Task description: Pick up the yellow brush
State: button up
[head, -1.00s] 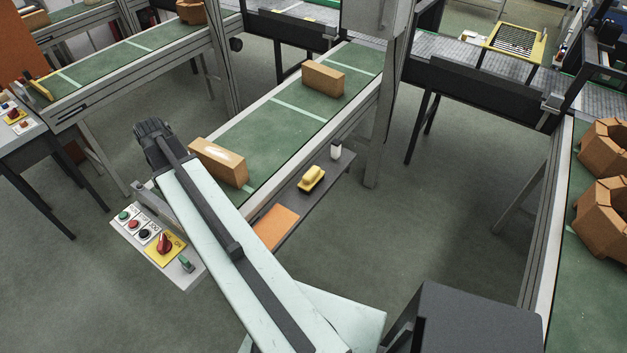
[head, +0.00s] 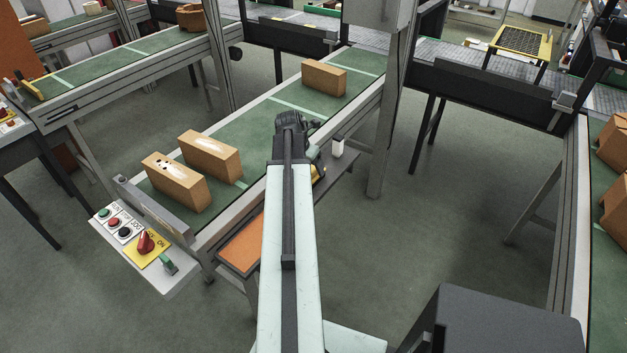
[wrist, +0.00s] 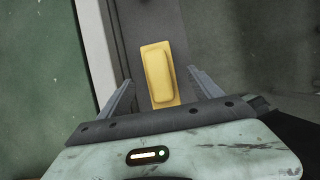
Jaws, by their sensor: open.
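The yellow brush (wrist: 158,72) lies on a narrow dark side shelf (wrist: 128,18) beside the conveyor. In the wrist view it sits ahead of my gripper (wrist: 164,88), its near end between the two spread fingers. The fingers are open and hold nothing; I cannot tell how far above the brush they are. In the head view only a small yellow part of the brush (head: 318,172) shows behind my arm, and the fingertips are hidden.
The green conveyor (head: 235,140) runs left of the shelf and carries several tan bricks (head: 175,182). An orange sheet (head: 240,245) lies at the shelf's near end. A small white item (head: 337,148) stands beyond the brush. A control panel (head: 135,243) is at the near left.

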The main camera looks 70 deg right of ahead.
aim_at(313, 173)
jog(key=b+x, duration=0.4)
jog(key=x, duration=0.2)
jog(key=shift+f+b, duration=0.1)
jog(key=shift+b, duration=0.3)
jog(key=shift+c, duration=0.3)
jog(key=c, duration=1.5)
